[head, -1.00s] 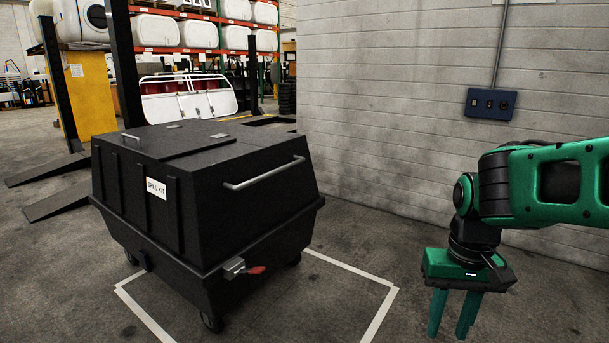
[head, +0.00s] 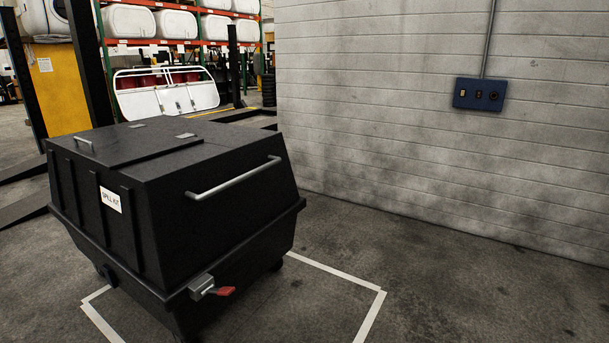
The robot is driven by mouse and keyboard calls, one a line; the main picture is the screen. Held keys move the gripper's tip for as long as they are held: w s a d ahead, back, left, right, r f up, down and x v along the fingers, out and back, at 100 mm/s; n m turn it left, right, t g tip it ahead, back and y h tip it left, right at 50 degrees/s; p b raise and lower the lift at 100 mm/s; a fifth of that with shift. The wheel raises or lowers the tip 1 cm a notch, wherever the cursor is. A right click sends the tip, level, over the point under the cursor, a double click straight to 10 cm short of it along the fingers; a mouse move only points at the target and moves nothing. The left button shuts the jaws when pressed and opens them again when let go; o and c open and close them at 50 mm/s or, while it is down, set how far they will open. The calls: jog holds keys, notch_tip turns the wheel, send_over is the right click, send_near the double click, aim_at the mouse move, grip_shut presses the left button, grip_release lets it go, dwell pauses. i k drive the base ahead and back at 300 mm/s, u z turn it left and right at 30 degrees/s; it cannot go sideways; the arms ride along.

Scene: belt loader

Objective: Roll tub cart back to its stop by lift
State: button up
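The tub cart (head: 215,237) is a black lidded bin on small casters at the left of the head view. It carries a white "SPILL KIT" label (head: 111,200). A pale push handle (head: 234,178) runs across its near right face. A grey latch or brake box with a red lever (head: 225,291) sits low on the same side. The cart stands partly over a white floor outline (head: 375,308), which shows to its right and front. The lift's dark post (head: 88,62) rises behind the cart at the left. My gripper is out of view.
A block wall (head: 400,110) with a blue switch box (head: 480,95) stands at the right. A dark ramp (head: 28,209) lies on the floor left of the cart. Racks with white tanks (head: 180,24) stand at the back. The floor at right is clear.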

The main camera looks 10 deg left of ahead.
aim_at(222, 211)
jog(key=z, duration=1.15)
jog(key=i, duration=1.85)
jog(key=u, duration=2.95)
jog(key=i, duration=0.95)
jog(key=u, duration=0.05)
